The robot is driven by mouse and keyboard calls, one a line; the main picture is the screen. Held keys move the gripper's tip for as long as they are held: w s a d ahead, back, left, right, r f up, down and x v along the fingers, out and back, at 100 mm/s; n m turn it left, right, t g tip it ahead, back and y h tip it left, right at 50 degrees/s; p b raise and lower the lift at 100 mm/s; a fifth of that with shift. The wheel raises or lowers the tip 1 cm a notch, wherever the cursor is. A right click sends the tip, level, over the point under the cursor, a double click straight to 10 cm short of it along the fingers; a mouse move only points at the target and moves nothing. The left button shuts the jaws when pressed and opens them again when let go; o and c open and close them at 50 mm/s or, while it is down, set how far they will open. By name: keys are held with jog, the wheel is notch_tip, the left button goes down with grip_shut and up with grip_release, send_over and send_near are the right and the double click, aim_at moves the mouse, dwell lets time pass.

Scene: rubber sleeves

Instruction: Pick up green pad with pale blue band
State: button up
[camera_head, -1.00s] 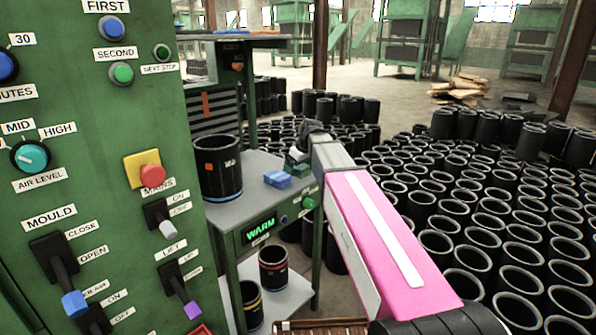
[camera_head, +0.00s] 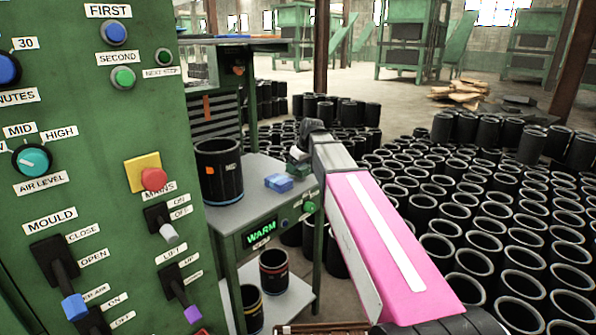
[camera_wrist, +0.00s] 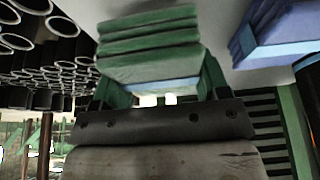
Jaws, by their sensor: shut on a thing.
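The green pad with the pale blue band (camera_wrist: 150,45) is between the green fingers of my gripper (camera_wrist: 162,88) in the wrist view. The gripper is shut on it, and the pale blue band shows close to the fingers. In the head view my gripper (camera_head: 299,155) is over the right back edge of the grey table; the pad there is small and mostly hidden by the gripper. I cannot tell whether the pad is clear of the tabletop.
A blue pad (camera_head: 278,182) lies on the grey table (camera_head: 245,207), close by; it also shows in the wrist view (camera_wrist: 290,35). A black sleeve (camera_head: 219,172) stands at the table's left. A green control panel (camera_head: 95,200) rises at left. Many black sleeves (camera_head: 480,235) cover the floor right.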

jog(key=r, duration=0.3)
jog(key=shift+s+a, duration=0.25)
jog(key=shift+a, duration=0.05)
jog(key=s+a+r, duration=0.6)
jog(key=a, duration=0.2)
jog(key=shift+s+a+r, duration=0.15)
jog(key=shift+s+a, duration=0.15)
jog(key=shift+s, duration=0.05)
jog(key=shift+o, duration=0.8)
